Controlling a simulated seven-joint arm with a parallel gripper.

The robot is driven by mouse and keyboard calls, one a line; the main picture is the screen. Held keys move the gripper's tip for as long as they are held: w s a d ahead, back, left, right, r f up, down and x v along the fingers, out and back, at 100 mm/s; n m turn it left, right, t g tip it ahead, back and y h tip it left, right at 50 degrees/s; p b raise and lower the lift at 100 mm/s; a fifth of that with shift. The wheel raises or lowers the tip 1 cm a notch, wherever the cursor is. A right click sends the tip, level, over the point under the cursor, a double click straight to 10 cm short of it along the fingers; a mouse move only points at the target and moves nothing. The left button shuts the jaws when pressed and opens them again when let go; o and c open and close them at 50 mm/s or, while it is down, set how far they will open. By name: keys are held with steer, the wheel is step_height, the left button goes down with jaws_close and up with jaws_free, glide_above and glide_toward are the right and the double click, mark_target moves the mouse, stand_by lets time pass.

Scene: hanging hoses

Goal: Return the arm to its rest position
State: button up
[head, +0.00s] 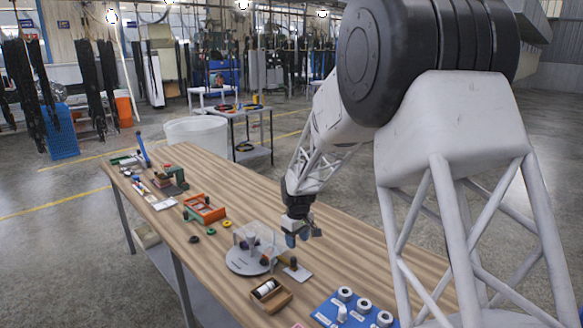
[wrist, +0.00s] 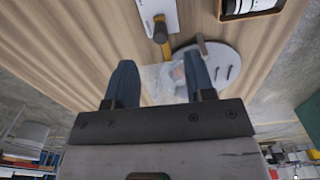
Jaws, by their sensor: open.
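My gripper (head: 303,238) hangs above the wooden workbench (head: 240,195), near its middle, fingers pointing down. In the wrist view the two blue fingers of my gripper (wrist: 160,78) stand wide apart with nothing held between them. Below and beyond them are a grey round plate (wrist: 228,72) with a clear guard and a yellow-and-black handled piece (wrist: 160,32) by a white plate. In the head view the round plate (head: 240,268) lies left of and below my gripper. My gripper appears apart from all of these.
A wooden box with a bottle-like item (head: 268,293) and a blue tray with white rolls (head: 345,310) lie at the near end. An orange frame (head: 205,210) and a vice (head: 172,180) stand farther along. A white bin (head: 195,132) is behind. The bench's right side is clear.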

steer(key=s+d+r+m, duration=0.1)
steer(key=s+d+r, duration=0.3)
steer(key=s+r, duration=0.3)
steer(key=s+d+r+m+t, duration=0.1)
steer(key=s+d+r+m, duration=0.2)
steer(key=s, duration=0.5)
steer(key=s+d+r, duration=0.4)
steer(key=s+r, duration=0.3)
steer(key=s, duration=0.1)
steer(key=s+d+m, duration=0.2)
steer(key=s, duration=1)
steer(key=s+d+r+m+t, duration=0.1)
steer(key=s+d+m, duration=0.1)
steer(key=s, duration=1.1)
steer(key=shift+s+d+r+m, duration=0.2)
steer(key=shift+d+m, duration=0.1)
steer(key=shift+d, duration=0.5)
